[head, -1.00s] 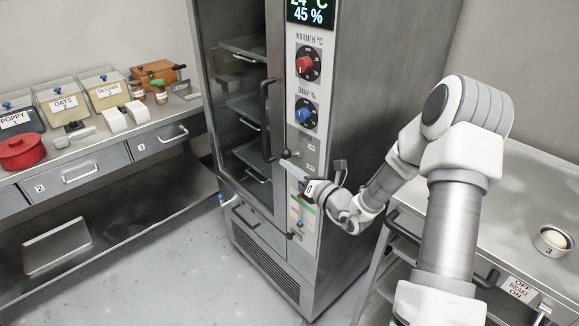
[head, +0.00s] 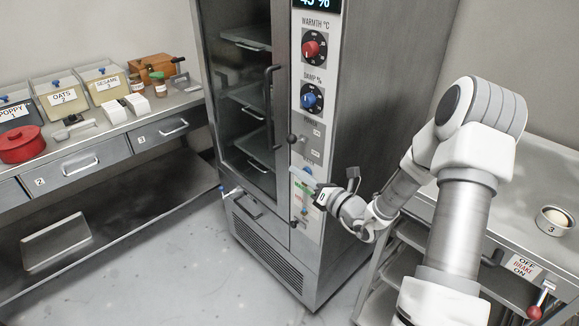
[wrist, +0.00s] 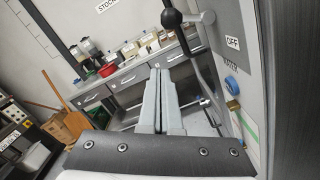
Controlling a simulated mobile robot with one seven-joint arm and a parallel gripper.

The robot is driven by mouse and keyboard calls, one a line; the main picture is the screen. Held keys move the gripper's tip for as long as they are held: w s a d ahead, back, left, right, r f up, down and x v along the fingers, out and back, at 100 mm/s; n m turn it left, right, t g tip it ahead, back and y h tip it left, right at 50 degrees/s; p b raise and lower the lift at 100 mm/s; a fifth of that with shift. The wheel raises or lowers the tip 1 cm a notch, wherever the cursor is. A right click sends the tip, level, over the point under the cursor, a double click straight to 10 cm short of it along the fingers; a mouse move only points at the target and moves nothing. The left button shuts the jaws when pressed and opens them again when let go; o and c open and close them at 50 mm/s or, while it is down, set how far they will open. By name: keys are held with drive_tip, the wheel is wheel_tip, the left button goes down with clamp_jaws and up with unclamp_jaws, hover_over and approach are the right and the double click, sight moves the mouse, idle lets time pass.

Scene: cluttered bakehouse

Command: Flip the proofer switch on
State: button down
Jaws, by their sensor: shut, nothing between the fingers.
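The proofer (head: 355,110) is the tall steel cabinet in the middle of the head view. Its switch (head: 292,138) is a short lever with a dark round knob, sticking out from the panel below the blue dial. The knob (wrist: 172,17) also shows large at the top of the wrist view, with an OFF label (wrist: 232,43) below its base. I cannot tell which way the lever is set. My gripper (head: 302,174) is shut and empty, below the switch in front of the panel. Its fingers (wrist: 160,75) are together in the wrist view, apart from the knob.
A red warmth dial (head: 313,48) and blue damp dial (head: 312,97) sit above the switch. A blue water knob (wrist: 237,85) is below it. The proofer's door handle (head: 270,105) stands close to the left. A steel bench (head: 480,190) with a red-knobbed brake lever (head: 535,311) is at right.

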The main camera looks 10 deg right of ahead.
drive_tip(key=v, duration=0.6)
drive_tip(key=shift+s+d, duration=0.25)
